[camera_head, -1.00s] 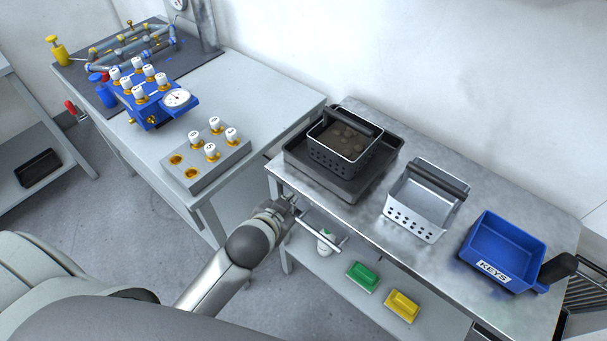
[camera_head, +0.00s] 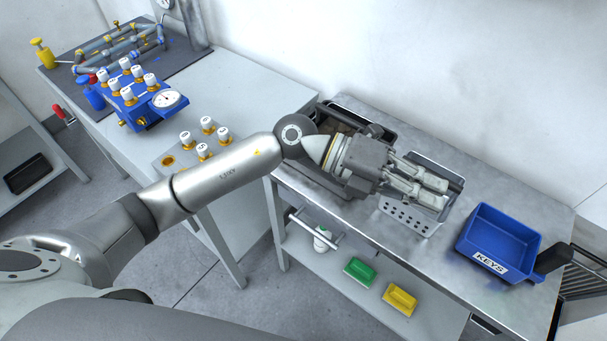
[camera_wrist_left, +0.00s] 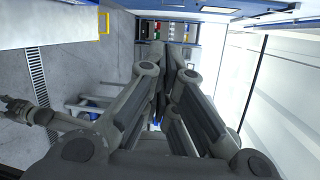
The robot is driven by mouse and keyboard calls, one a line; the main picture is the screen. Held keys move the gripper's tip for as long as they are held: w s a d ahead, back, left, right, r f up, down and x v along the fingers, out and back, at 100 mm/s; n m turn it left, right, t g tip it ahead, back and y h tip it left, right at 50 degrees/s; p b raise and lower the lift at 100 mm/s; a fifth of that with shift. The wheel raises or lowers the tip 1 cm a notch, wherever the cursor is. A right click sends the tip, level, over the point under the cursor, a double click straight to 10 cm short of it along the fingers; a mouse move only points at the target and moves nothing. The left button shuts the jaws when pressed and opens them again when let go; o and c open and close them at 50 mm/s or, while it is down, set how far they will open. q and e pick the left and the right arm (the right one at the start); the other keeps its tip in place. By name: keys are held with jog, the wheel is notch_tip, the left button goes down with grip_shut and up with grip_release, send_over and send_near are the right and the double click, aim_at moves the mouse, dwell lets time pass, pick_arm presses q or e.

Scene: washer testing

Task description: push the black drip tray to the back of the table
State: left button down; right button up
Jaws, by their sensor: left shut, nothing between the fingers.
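The black drip tray (camera_head: 312,174) lies at the left end of the right-hand metal table. My left arm and gripper hide most of it in the head view. A dark perforated basket (camera_head: 345,116) sits in it, also largely hidden. My left gripper (camera_head: 441,188) is shut and empty, pointing right, with its body in front of the tray and its fingertips over the silver basket (camera_head: 405,215). I cannot tell whether the gripper or arm touches the tray. The shut fingers also show in the left wrist view (camera_wrist_left: 166,52).
The silver basket stands right of the tray, then a blue KEYS bin (camera_head: 497,245). A wall (camera_head: 400,60) runs behind the table. Green (camera_head: 360,271) and yellow (camera_head: 400,299) brushes lie on the lower shelf. The left table (camera_head: 225,95) holds a blue valve block (camera_head: 140,100).

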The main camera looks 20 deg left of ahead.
pick_arm(q)
jog(key=a+f+m+y, duration=0.2)
jog(key=a+f+y, duration=0.3)
jog(key=f+y, duration=0.15)
jog(key=w+a+f+y, duration=0.1)
jog(key=w+a+y, duration=0.2)
jog(key=a, duration=0.4)
jog(key=w+a+f+n+t+y, duration=0.1)
jog(key=w+a+f+y, duration=0.1)
jog(key=a+y, duration=0.3)
jog(key=w+a+f+y, duration=0.1)
jog(key=w+a+y, duration=0.15)
jog(key=a, duration=0.55)
jog(key=shift+h, duration=0.3)
jog(key=f+p, duration=0.1)
jog(key=f, duration=0.2)
jog(key=w+f+p, duration=0.1)
jog(key=f, duration=0.2)
jog(key=w+d+f+p, duration=0.1)
jog(key=f+p, duration=0.1)
jog(key=f, duration=0.2)
jog(key=shift+w, duration=0.2)
jog(key=shift+w+d, duration=0.25)
jog(key=shift+w, duration=0.35)
pick_arm(e)
jog(key=r, duration=0.4)
jog(key=shift+a+r, duration=0.1)
jog(key=shift+a, duration=0.25)
